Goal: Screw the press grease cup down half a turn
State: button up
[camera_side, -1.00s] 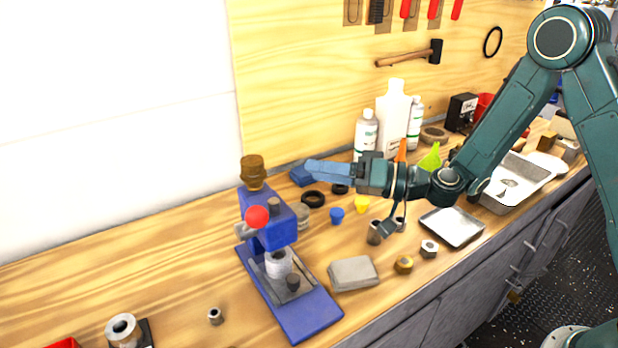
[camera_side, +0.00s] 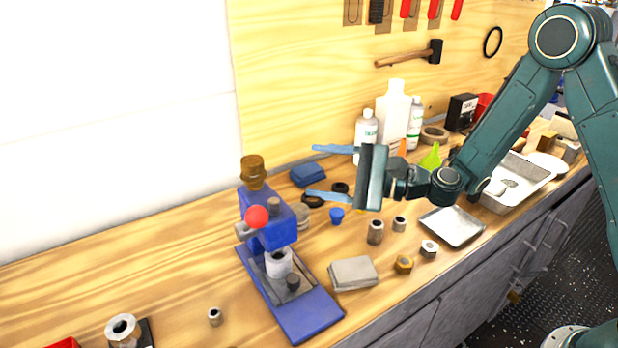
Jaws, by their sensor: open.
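The press (camera_side: 271,228) is blue, with a red ball knob (camera_side: 257,217) on its front and a flat blue base on the bench. The brass-brown grease cup (camera_side: 252,172) stands upright on top of the press at its back left. A metal ring-shaped part (camera_side: 278,263) sits on the press base. My gripper (camera_side: 320,170) is open and empty, with two blue fingers pointing left, one above the other in the picture. It hangs above the bench to the right of the grease cup, apart from it.
A folded blue cloth (camera_side: 308,174) lies behind the gripper, with white bottles (camera_side: 394,115) further right. A grey block (camera_side: 353,273), metal bushings (camera_side: 376,232), nuts (camera_side: 404,264) and a shallow tray (camera_side: 453,226) lie on the bench. A hammer (camera_side: 410,55) hangs on the wooden backboard.

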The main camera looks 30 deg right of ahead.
aim_at(251, 159)
jog(key=m, duration=1.1)
jog(key=shift+w+a, duration=0.1)
jog(key=shift+x, duration=6.75)
jog(key=c, duration=1)
